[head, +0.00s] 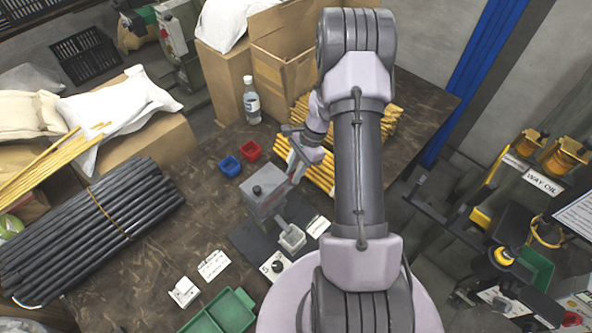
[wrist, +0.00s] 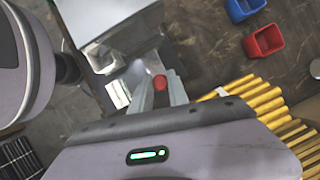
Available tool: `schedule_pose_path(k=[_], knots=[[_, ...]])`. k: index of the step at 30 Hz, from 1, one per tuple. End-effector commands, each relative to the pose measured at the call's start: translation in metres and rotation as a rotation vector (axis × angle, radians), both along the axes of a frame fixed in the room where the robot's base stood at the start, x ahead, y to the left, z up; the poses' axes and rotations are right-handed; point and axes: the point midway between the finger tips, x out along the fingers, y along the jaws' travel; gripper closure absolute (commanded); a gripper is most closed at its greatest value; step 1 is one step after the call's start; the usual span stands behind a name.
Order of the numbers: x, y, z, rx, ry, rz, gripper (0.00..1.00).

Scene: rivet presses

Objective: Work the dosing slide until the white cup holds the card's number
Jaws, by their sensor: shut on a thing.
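My gripper (head: 294,168) is at the box's right side. In the wrist view it (wrist: 160,90) is shut on a red knob (wrist: 160,82), apparently the dosing slide's handle.
A blue bin (head: 230,166) and a red bin (head: 251,150) stand behind the box. Yellow rods (head: 318,170) lie close to my gripper.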

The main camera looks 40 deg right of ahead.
Motion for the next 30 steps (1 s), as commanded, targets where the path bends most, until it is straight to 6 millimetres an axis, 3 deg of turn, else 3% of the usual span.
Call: schedule_pose_path(k=[6,15,16,19,27,30], knots=[[-0.003,0.031,0.000,0.002,-0.001,0.001,1.00],[-0.005,0.034,0.000,0.003,0.001,-0.001,1.00],[-0.005,0.034,0.000,0.003,0.002,0.000,0.75],[-0.005,0.034,0.000,0.003,0.002,0.000,0.57],[-0.005,0.033,0.000,0.001,0.001,0.000,0.57],[-0.004,0.030,0.009,0.002,-0.001,-0.001,0.57]])
